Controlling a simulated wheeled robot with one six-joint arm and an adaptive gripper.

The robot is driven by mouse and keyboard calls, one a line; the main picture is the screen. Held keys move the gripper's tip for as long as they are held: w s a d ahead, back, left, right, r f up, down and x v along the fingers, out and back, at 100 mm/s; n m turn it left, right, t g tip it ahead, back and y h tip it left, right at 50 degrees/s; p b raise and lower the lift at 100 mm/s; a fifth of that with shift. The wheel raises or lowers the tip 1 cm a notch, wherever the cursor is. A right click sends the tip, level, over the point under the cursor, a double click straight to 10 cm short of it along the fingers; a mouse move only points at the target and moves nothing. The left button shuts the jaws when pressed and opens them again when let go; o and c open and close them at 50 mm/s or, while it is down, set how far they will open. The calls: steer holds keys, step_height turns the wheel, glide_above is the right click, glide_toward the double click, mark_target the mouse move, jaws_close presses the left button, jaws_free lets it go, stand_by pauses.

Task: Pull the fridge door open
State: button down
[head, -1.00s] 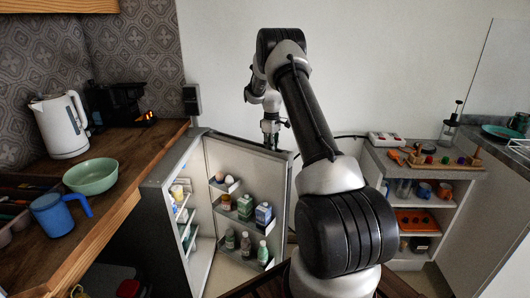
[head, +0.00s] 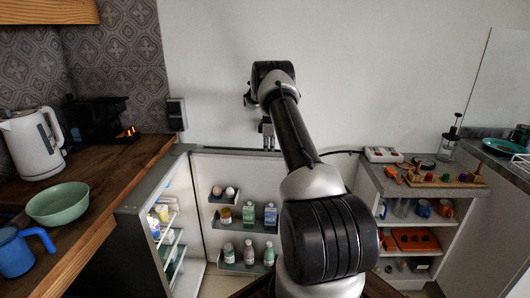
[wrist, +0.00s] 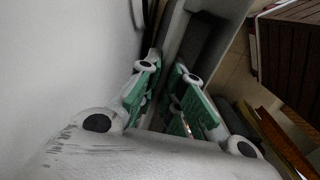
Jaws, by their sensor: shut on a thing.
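The fridge (head: 148,188) stands at the left beside the wooden counter, with lit shelves inside. Its door (head: 215,168) is swung wide open, with the white inner face toward me and small racks of eggs, cartons and bottles on it. My gripper (head: 268,143) is at the top of the door, toward its right part; my arm hides the door's right edge. In the wrist view my gripper (wrist: 168,98) shows two green-padded fingers closed about a part of the door. The exact part held is hard to make out.
The counter (head: 120,170) at left bears a white kettle (head: 32,145), a green bowl (head: 58,203) and a blue mug (head: 15,250). A low shelf unit (head: 440,190) stands right of my arm. A white wall is close behind the door.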

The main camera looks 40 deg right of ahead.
steer(key=shift+w+d, duration=0.4)
steer(key=shift+w, duration=0.2)
steer(key=c, duration=1.6)
jaws_free()
steer(key=shift+o, duration=0.2)
steer(key=shift+r, duration=0.1)
step_height(320, 180, up, 12)
